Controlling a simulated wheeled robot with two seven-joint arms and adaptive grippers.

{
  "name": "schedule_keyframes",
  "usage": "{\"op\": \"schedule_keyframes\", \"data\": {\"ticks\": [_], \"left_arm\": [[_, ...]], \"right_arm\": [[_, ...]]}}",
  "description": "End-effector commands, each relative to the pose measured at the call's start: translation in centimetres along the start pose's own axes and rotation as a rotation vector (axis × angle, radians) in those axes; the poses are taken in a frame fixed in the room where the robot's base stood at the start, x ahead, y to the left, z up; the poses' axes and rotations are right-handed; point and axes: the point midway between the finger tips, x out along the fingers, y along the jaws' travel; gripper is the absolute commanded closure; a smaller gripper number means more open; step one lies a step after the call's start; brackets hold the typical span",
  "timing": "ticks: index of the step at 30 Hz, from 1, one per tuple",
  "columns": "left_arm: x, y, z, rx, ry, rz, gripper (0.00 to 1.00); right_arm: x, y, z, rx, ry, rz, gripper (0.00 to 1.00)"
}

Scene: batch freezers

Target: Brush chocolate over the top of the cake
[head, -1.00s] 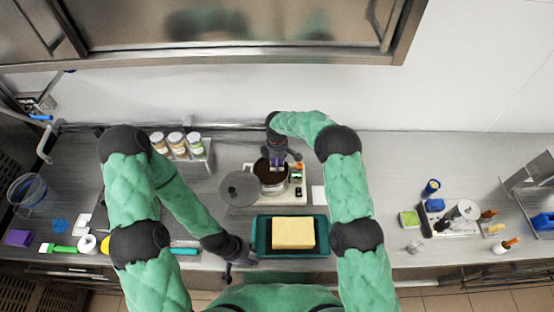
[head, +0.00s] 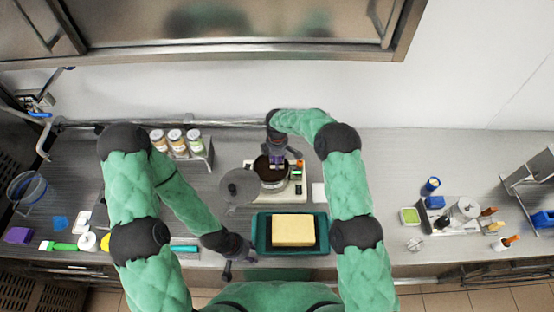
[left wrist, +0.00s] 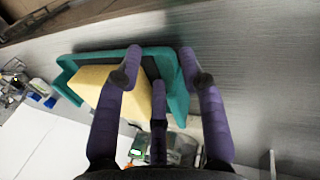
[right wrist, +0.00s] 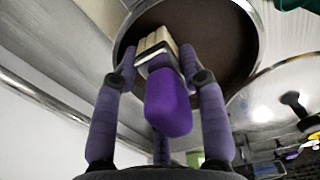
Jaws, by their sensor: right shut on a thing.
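The yellow rectangular cake (head: 293,230) sits in a teal tray (head: 262,247) at the front middle of the counter; both also show in the left wrist view, the cake (left wrist: 98,86) and the tray (left wrist: 178,100). A pot of dark chocolate (head: 272,184) stands behind it on a cream appliance. My right gripper (right wrist: 154,68) is shut on the purple handle of a brush (right wrist: 168,100), whose pale bristles point into the pot over the chocolate (right wrist: 200,30). My left gripper (left wrist: 160,60) is open and empty, beside the left end of the tray.
A round grey lid (head: 238,186) lies left of the pot. A rack of spice jars (head: 177,141) stands at the back left. Several bottles and tools stand on a board (head: 455,222) at the right. Counter between the tray and that board is partly clear.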

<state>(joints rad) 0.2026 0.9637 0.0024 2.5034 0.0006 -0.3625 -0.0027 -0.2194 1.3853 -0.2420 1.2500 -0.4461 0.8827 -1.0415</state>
Motion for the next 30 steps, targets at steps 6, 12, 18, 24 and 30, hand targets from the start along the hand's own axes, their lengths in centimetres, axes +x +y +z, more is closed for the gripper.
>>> {"op": "schedule_keyframes", "data": {"ticks": [6, 12, 18, 24, 30], "left_arm": [[0.26, -0.09, -0.01, 0.000, 0.000, 0.000, 0.60], [0.45, -0.16, -0.02, 0.000, 0.000, 0.000, 0.60], [0.64, -0.23, -0.02, 0.000, 0.000, 0.000, 0.60], [0.83, -0.30, -0.03, 0.000, 0.000, 0.000, 0.60], [0.76, -0.27, -0.03, 0.000, 0.000, 0.000, 0.60]], "right_arm": [[0.26, 0.02, 0.00, 0.000, 0.000, 0.001, 0.84], [0.46, 0.02, 0.00, 0.000, 0.000, 0.000, 0.84], [0.67, 0.02, 0.00, 0.000, 0.000, 0.000, 0.84], [0.87, 0.02, 0.00, 0.000, 0.000, 0.000, 0.84], [0.83, 0.00, 0.00, 0.000, 0.000, 0.000, 0.84]]}}
